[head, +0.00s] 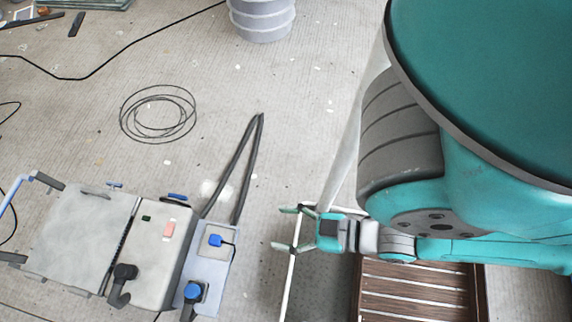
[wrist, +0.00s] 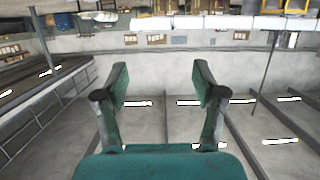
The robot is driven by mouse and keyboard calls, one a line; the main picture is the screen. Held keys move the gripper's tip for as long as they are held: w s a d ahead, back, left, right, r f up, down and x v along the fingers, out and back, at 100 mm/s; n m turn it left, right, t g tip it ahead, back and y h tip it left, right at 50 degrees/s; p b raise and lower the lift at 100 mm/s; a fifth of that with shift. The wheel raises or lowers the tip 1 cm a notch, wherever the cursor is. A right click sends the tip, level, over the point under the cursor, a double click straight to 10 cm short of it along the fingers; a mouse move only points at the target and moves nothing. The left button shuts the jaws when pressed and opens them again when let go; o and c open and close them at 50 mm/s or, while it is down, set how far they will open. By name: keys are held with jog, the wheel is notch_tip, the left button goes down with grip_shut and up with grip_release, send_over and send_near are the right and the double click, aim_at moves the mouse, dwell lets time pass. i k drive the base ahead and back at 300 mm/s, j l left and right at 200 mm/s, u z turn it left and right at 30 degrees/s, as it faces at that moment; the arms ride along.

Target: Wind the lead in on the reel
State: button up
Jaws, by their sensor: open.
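My gripper (head: 283,228) is open and empty in the head view, right of the grey box unit and apart from it. Its two green fingers also stand apart in the wrist view (wrist: 161,88), with nothing between them. A thin dark lead lies in a loose coil (head: 158,114) on the floor. A longer black lead (head: 85,77) runs across the floor at the upper left. I cannot clearly make out a reel. The grey box unit (head: 85,238) has a side panel with blue plugs (head: 215,241) and dark fittings.
A ribbed grey bucket (head: 262,20) stands at the top. Two dark bars (head: 245,170) extend up from the panel. A slatted brown wooden piece (head: 420,290) is below my arm. Floor around the coil is mostly clear. The wrist view shows a distant hall, seemingly upside down.

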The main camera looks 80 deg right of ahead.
aim_at(176, 201)
jog(key=k+l+u, duration=0.1)
jog(key=l, duration=0.4)
jog(key=k+l+u, duration=0.15)
jog(key=l, duration=0.3)
jog(key=k+l+u, duration=0.1)
jog(key=l, duration=0.35)
jog(key=k+l+u, duration=0.15)
jog(key=l, duration=0.3)
jog(key=k+l+u, duration=0.1)
jog(key=l, duration=0.35)
jog(key=k+l+u, duration=0.15)
jog(key=l, duration=0.25)
jog(key=k+l+u, duration=0.1)
jog(key=k+l, duration=0.25)
jog(key=k+l+u, duration=0.15)
jog(key=l, duration=0.25)
jog(key=i+j+z, duration=0.1)
jog(key=i+j, duration=0.4)
jog(key=i, duration=0.2)
jog(key=i+j+z, duration=0.1)
jog(key=i+j, duration=0.45)
jog(key=i, duration=0.15)
jog(key=i+j, duration=0.1)
jog(key=i, duration=0.6)
